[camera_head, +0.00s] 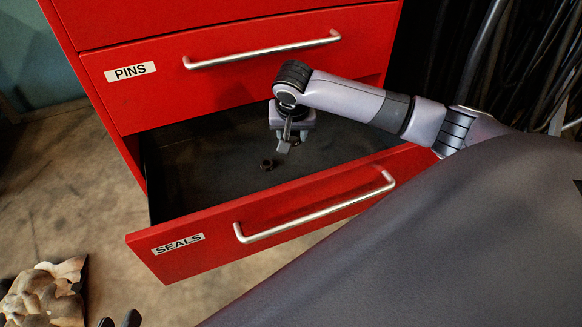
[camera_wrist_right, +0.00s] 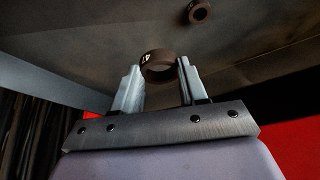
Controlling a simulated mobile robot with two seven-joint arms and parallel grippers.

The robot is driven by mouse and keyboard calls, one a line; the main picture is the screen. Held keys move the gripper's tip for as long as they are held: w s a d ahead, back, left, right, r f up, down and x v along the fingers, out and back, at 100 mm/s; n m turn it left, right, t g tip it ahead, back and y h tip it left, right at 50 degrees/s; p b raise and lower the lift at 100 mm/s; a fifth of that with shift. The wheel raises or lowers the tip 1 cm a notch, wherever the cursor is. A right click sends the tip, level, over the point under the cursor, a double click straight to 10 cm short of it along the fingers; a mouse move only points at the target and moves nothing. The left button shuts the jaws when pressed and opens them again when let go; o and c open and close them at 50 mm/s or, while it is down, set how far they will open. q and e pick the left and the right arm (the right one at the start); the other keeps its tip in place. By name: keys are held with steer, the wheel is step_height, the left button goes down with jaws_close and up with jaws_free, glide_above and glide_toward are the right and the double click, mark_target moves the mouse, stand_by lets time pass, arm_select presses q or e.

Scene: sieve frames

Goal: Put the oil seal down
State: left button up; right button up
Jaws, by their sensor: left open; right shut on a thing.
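My right gripper (camera_head: 284,147) reaches down into the open drawer marked SEALS (camera_head: 205,165). In the right wrist view its fingers are shut on a dark brown ring, the oil seal (camera_wrist_right: 158,66), held at the fingertips. How far it is above the drawer floor I cannot tell. A second dark ring (camera_head: 267,164) lies on the drawer floor just beside the gripper; it also shows in the right wrist view (camera_wrist_right: 199,11), apart from the held one.
The drawer's red front with its metal handle (camera_head: 315,209) stands nearest me. A closed drawer marked PINS (camera_head: 150,92) is above it. Much of the drawer floor is bare, especially at the left. A crumpled mottled cloth-like thing (camera_head: 45,293) is at the lower left.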

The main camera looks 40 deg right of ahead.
steer(key=b, duration=0.2)
glide_above(292, 166)
steer(key=s, duration=0.1)
steer(key=f, duration=0.3)
steer(key=a+f, duration=0.1)
steer(key=f, duration=0.1)
steer(key=shift+s, duration=0.15)
step_height(292, 166, down, 4)
steer(key=shift+f+b, duration=0.25)
steer(key=shift+b, duration=0.5)
steer(key=shift+f, duration=0.15)
arm_select(q)
steer(key=shift+w+d+f+h, duration=0.1)
steer(key=shift+d+f+h, duration=0.1)
steer(key=shift+d+h, duration=0.2)
steer(key=shift+w+d+f+h, duration=0.15)
steer(key=shift+d+h, duration=0.15)
steer(key=shift+d, duration=0.15)
arm_select(e)
steer(key=o, duration=1)
arm_select(q)
steer(key=shift+f, duration=0.1)
